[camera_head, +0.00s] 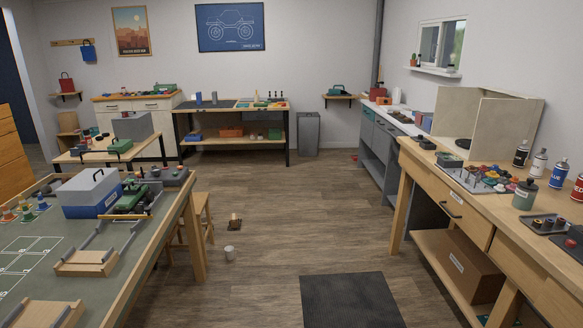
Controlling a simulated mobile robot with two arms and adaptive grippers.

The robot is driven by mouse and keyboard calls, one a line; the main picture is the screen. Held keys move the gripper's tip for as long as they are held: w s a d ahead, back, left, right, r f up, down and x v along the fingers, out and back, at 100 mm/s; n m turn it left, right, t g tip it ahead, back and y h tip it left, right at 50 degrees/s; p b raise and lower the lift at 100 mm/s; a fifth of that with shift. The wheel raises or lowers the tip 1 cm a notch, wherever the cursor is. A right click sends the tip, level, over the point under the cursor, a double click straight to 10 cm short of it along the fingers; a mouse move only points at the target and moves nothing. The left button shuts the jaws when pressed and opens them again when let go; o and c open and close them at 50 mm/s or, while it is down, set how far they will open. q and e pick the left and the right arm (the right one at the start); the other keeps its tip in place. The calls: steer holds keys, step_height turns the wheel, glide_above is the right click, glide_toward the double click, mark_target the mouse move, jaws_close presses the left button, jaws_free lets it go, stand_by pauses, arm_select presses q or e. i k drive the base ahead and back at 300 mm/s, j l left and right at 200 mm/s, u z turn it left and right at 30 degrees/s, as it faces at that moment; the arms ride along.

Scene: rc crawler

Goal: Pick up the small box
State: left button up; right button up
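Neither of my grippers is in view. Several box-like things show, and I cannot tell which one is the task's small box. A brown cardboard box (462,266) with a white label sits on the lower shelf of the right bench. A grey and blue case (90,194) with a handle stands on the left table. A small brown and pale object (235,221) lies on the floor beyond the left table; its shape is too small to tell. Small red and blue boxes or cases sit on the far bench's shelf, such as a blue one (196,136).
The left table (128,260) and right wooden bench (540,262) flank an open floor. A dark mat (351,300) lies in front. A pale can (230,253) and a wooden stool (199,211) stand near the left table. Spray cans (558,173) and small parts crowd the right bench.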

mark_target(234, 220)
steer(key=i+l+u, duration=0.1)
steer(key=i+u, duration=0.2)
steer(key=i, duration=1.95)
steer(key=i+l+u, duration=0.1)
steer(key=i+u, duration=0.2)
steer(key=i+l+u, duration=0.25)
steer(key=i, duration=0.2)
steer(key=i+l+u, duration=0.85)
steer(key=l, duration=0.2)
steer(key=i+l+u, duration=0.25)
steer(key=l, duration=0.2)
steer(key=i+l+u, duration=0.3)
steer(key=l, duration=0.2)
steer(key=l+u, duration=0.25)
steer(key=l, duration=0.25)
